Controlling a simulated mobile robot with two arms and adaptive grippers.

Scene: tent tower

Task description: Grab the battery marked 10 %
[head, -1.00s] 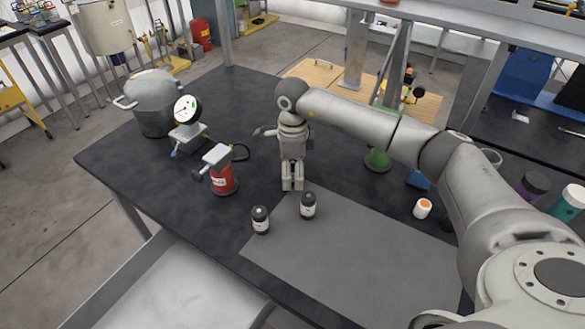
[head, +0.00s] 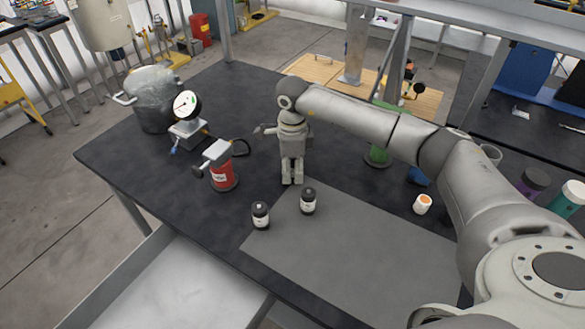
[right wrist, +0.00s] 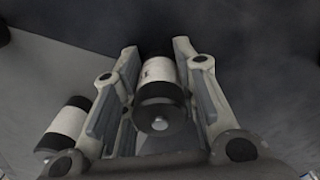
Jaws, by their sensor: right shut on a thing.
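My right gripper (head: 292,181) points down at the corner of the grey mat. In the right wrist view it is shut on a black battery with a white label (right wrist: 160,95), its round end toward the camera. Two similar batteries stand upright in the head view, one just right of the gripper (head: 308,201) and one to the left (head: 261,215). Another battery beside the fingers shows in the right wrist view (right wrist: 68,125). No percentage is readable. My left gripper is out of view.
A red-bodied device (head: 222,177), a gauge (head: 187,106) and a metal pot (head: 153,108) stand to the left on the dark table. A white jar with an orange top (head: 422,204) stands at the right. The mat's front part (head: 350,255) is clear.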

